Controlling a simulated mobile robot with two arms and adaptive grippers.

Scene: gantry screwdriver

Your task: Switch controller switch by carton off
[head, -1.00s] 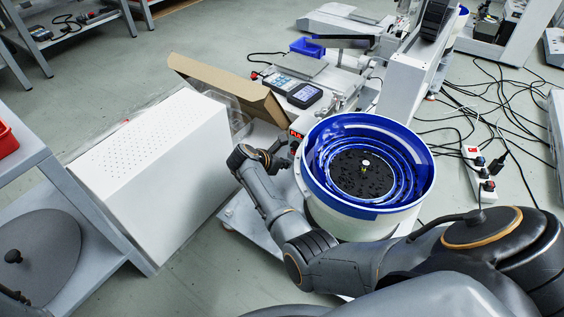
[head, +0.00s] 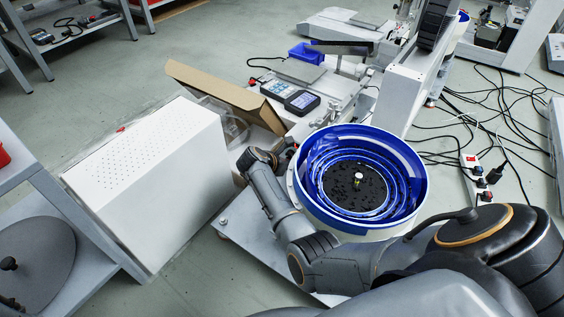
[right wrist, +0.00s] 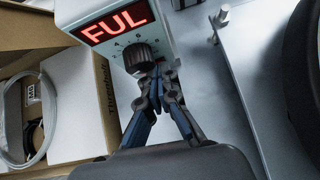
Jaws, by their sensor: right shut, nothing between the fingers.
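The controller (right wrist: 150,45) is a light box with a red lit display reading FUL and a black dial in the right wrist view. My right gripper (right wrist: 159,78) is shut and empty, its tips close below the dial at the box's lower edge. I cannot tell whether they touch it. The switch itself is not distinguishable; the fingers may hide it. The open brown carton (right wrist: 85,20) lies left of the controller. In the head view the carton (head: 220,90) stands behind my right wrist, and the controller's display is hidden. My left gripper is not in view.
A blue-rimmed bowl feeder (head: 410,200) stands close right of my right forearm. A large white perforated box (head: 150,165) is on the left. A handheld-style meter (head: 300,101) lies behind. Cables and a power strip (head: 470,175) lie on the floor at right.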

